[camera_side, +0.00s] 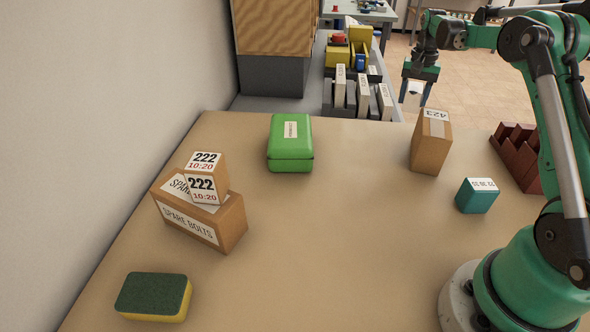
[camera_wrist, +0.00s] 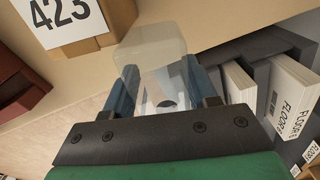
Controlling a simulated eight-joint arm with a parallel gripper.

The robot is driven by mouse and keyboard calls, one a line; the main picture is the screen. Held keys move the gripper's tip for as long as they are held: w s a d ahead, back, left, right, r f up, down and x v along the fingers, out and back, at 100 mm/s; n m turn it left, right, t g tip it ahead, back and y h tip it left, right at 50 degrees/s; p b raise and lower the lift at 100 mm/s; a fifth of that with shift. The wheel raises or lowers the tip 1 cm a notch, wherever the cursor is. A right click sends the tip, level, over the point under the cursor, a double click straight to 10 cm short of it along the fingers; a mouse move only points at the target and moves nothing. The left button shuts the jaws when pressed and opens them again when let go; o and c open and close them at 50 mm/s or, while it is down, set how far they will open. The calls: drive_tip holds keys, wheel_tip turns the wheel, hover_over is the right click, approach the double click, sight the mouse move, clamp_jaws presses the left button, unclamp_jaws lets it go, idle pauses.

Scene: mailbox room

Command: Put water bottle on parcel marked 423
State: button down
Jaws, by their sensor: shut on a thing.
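The parcel marked 423 (camera_side: 431,148) is a brown box standing near the far right edge of the table. Its white 423 label faces up, and part of the parcel shows at the top left of the wrist view (camera_wrist: 120,15). My gripper (camera_side: 413,98) is shut on a clear, whitish water bottle (camera_side: 412,97), seen just left of and above the parcel in the side view. In the wrist view the see-through bottle (camera_wrist: 152,55) sits between the two blue fingers, apart from the parcel. The bottle's lower part is hard to make out.
On the table (camera_side: 320,260) are a green case (camera_side: 290,150), a SPARE BOLTS box (camera_side: 222,225) with a 222 box (camera_side: 207,180) on it, a sponge (camera_side: 153,297), a teal box (camera_side: 477,196) and a dark red rack (camera_side: 517,160). Binders (camera_side: 363,95) stand beyond the far edge.

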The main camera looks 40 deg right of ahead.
drive_tip(key=shift+r, duration=1.45)
drive_tip(key=shift+s, duration=0.1)
drive_tip(key=shift+s+a+r+m+h, duration=0.1)
drive_tip(key=shift+s+r+m+h, duration=0.2)
drive_tip(key=shift+s+m+h, duration=0.1)
drive_tip(key=s+r+m+t+h, duration=0.1)
drive_tip(key=s+r+m+h, duration=0.2)
drive_tip(key=r+h, duration=0.15)
wheel_tip(320, 180, up, 14)
drive_tip(key=r+m+g+h, duration=0.1)
drive_tip(key=m+g+h, duration=0.65)
drive_tip(key=h, duration=0.35)
hover_over(416, 87)
drive_tip(key=s+a, duration=0.6)
drive_tip(key=s, duration=0.3)
drive_tip(key=shift+n+g, duration=0.25)
drive_tip(key=f, duration=1.9)
drive_tip(key=shift+d+f, duration=0.25)
drive_tip(key=shift+f, duration=0.1)
drive_tip(key=shift+f, duration=0.1)
